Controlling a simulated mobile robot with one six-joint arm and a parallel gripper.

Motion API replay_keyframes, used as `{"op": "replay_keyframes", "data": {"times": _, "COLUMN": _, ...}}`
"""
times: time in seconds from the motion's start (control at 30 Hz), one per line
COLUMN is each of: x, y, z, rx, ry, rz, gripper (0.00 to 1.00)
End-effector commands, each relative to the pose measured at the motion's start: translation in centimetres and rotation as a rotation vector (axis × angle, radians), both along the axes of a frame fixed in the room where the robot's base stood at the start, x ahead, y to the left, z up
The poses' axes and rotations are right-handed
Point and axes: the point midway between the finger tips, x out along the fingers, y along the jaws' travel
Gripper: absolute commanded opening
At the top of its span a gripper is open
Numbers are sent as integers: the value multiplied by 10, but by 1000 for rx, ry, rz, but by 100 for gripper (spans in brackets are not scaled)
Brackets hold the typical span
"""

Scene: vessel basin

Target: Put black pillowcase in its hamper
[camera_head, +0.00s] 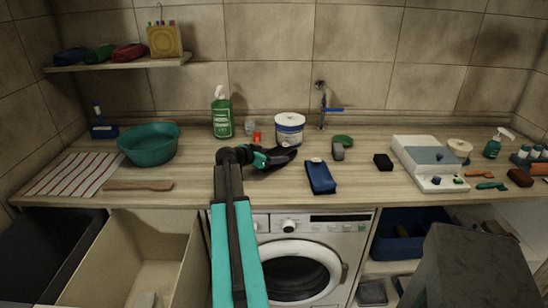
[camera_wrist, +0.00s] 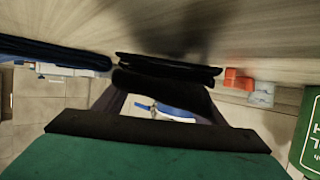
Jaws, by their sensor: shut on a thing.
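The black pillowcase (camera_wrist: 165,88) is a small dark folded bundle between my fingers in the wrist view. In the head view my gripper (camera_head: 284,157) is over the middle of the counter, shut on this dark bundle; the gripper hides part of it. I cannot tell whether the bundle touches the counter. Two open hampers stand below the counter at the lower left: a black one (camera_head: 45,245) at the far left and a beige one (camera_head: 130,240) beside it. The beige one has a small pale item at its bottom.
A folded blue cloth (camera_head: 320,177) lies right of my gripper. A white tub (camera_head: 289,128) and a green bottle (camera_head: 222,114) stand behind it. A teal basin (camera_head: 149,146), wooden paddle (camera_head: 138,185) and striped cloth (camera_head: 75,174) are left. The washer (camera_head: 315,226) is below.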

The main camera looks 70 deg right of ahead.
Motion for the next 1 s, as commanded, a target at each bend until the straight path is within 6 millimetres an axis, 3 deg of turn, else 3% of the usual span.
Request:
{"op": "replay_keyframes", "data": {"times": 0.2, "x": 0, "y": 0, "z": -13, "rx": -2, "ry": 1, "rz": 1, "gripper": 35}}
{"op": "replay_keyframes", "data": {"times": 0.73, "x": 0, "y": 0, "z": -17, "rx": -2, "ry": 0, "rz": 1, "gripper": 35}}
{"op": "replay_keyframes", "data": {"times": 0.77, "x": 0, "y": 0, "z": -17, "rx": -1, "ry": 0, "rz": 0, "gripper": 67}}
{"op": "replay_keyframes", "data": {"times": 0.8, "x": 0, "y": 0, "z": -17, "rx": -1, "ry": 0, "rz": 0, "gripper": 74}}
{"op": "replay_keyframes", "data": {"times": 0.87, "x": 0, "y": 0, "z": -17, "rx": -1, "ry": 0, "rz": 0, "gripper": 83}}
{"op": "replay_keyframes", "data": {"times": 1.0, "x": 0, "y": 0, "z": -17, "rx": -1, "ry": 0, "rz": 0, "gripper": 83}}
